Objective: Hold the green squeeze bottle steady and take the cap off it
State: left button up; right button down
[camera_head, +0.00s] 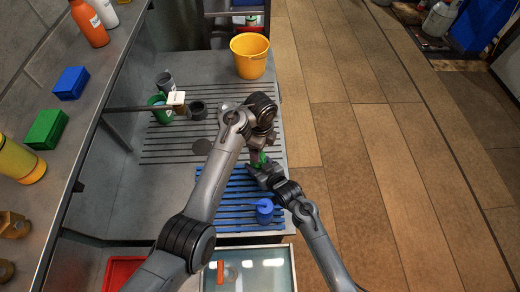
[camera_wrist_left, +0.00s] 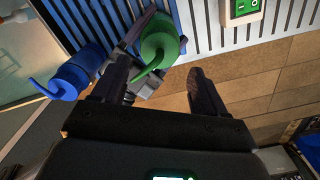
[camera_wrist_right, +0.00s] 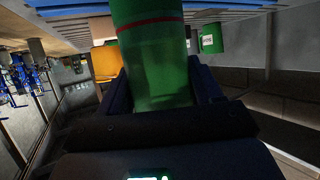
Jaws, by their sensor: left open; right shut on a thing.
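The green squeeze bottle (camera_head: 258,160) is largely hidden between my two grippers in the head view. My right gripper (camera_head: 257,170) is shut on the bottle body, which fills the space between its fingers in the right wrist view (camera_wrist_right: 155,60). In the left wrist view, the bottle's green cap (camera_wrist_left: 160,42), with a curved spout, is seen from above. My left gripper (camera_wrist_left: 160,68) is open, with its fingers pointing down to either side of the cap and spout. I cannot tell whether either finger touches it.
A blue squeeze bottle (camera_head: 265,212) stands on the blue slatted mat (camera_head: 235,217), close by the left gripper. Cups and a green container (camera_head: 160,114) stand farther back on the bench, with a yellow bucket (camera_head: 250,60) behind. A shelf (camera_head: 62,165) runs along the left.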

pick_arm(q)
jog(key=a+n, duration=0.1)
jog(key=n, duration=0.1)
jog(key=w+a+n, duration=0.1)
jog(key=shift+w+r+n+t+h, duration=0.1)
jog(key=shift+r+n+t+h, duration=0.05)
jog(key=shift+n+t+h, duration=0.2)
jog(key=shift+w+a+r+n, duration=0.1)
jog(key=shift+a+n, duration=0.05)
jog(key=shift+n, duration=0.4)
jog(key=shift+a+r+n, duration=0.1)
jog(key=shift+n, duration=0.4)
jog(key=a+r+n+t, duration=0.1)
jog(key=a+r+n, duration=0.25)
jog(key=n, duration=1.05)
notch_tip(320, 180, up, 2)
jog(key=n, duration=0.9)
send_over(258, 166)
jog(key=a, duration=0.2)
jog(key=shift+g+h, duration=0.45)
jog(key=f, duration=0.3)
jog(key=w+d+f, duration=0.1)
jog(key=f, duration=0.2)
jog(key=d+f, duration=0.1)
jog(key=f, duration=0.3)
jog(key=shift+w, duration=0.4)
jog(key=c, duration=1)
jog(key=n, duration=0.7)
jog(key=shift+d+t+y, duration=0.15)
jog(key=shift+t+y, duration=0.25)
